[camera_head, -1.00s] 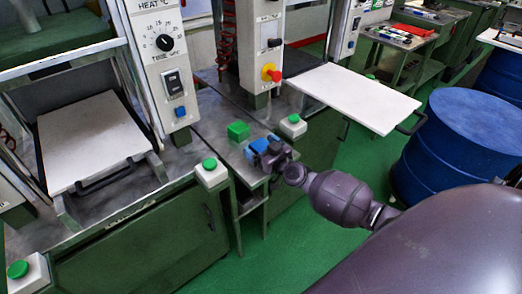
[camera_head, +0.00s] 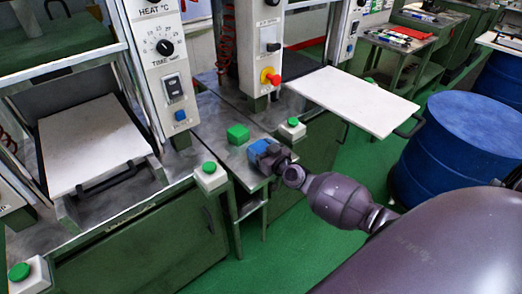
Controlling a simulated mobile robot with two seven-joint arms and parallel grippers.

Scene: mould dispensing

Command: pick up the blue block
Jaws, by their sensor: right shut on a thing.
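The blue block (camera_head: 260,149) is at the front end of the grey metal shelf between the two presses. My right gripper (camera_head: 269,156) is shut on it, and my arm comes in from the right. The gripper covers part of the block, so I cannot tell whether the block touches the shelf. My left gripper is not in view.
A green block (camera_head: 238,133) sits on the shelf just behind the blue block. Green-button boxes (camera_head: 292,129) and (camera_head: 210,176) stand on either side. White plates (camera_head: 355,98) and (camera_head: 92,140) lie on the presses. A blue drum (camera_head: 455,150) stands at the right.

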